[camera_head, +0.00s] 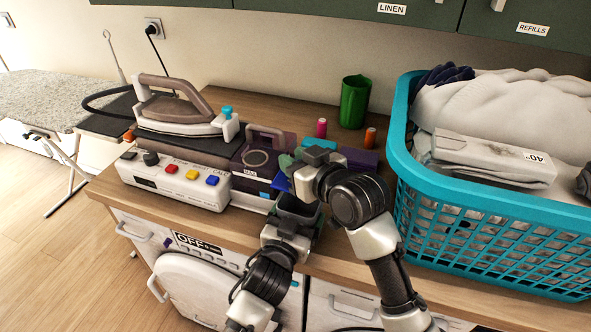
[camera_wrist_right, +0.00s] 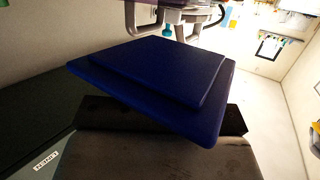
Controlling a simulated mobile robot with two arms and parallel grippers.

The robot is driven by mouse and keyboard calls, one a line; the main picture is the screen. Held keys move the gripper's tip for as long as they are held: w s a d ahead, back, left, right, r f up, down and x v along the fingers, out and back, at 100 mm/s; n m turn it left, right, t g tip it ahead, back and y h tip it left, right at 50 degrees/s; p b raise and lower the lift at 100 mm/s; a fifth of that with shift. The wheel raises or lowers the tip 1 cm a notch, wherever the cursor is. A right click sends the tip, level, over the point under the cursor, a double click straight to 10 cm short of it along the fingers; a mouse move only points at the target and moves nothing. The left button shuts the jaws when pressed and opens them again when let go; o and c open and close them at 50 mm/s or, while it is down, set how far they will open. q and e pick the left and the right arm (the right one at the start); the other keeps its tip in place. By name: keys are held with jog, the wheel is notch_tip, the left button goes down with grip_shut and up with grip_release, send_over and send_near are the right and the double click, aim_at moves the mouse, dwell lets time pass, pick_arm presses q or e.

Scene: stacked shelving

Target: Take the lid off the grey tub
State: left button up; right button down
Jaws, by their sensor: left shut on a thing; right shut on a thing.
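A blue lid (camera_wrist_right: 160,85), flat with a raised middle panel, fills the middle of the right wrist view. In the head view only a small blue part of it (camera_head: 281,182) shows beside my right gripper (camera_head: 302,180), which is shut on it. My left gripper (camera_head: 292,226) is just below, shut on what looks like the dark grey tub (camera_head: 298,206). The fingers and arms hide most of the tub, and I cannot see into it. Whether lid and tub still touch is hard to tell.
A white control box (camera_head: 175,183) with coloured buttons and an iron (camera_head: 180,115) stand at left. A green cup (camera_head: 354,102) and thread spools (camera_head: 321,128) stand behind my grippers. A turquoise laundry basket (camera_head: 480,225) fills the right. Bare counter (camera_head: 235,232) shows along the front left.

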pick_arm(q)
jog(key=o, duration=1)
jog(key=shift+o, duration=0.2)
jog(key=shift+s, duration=0.1)
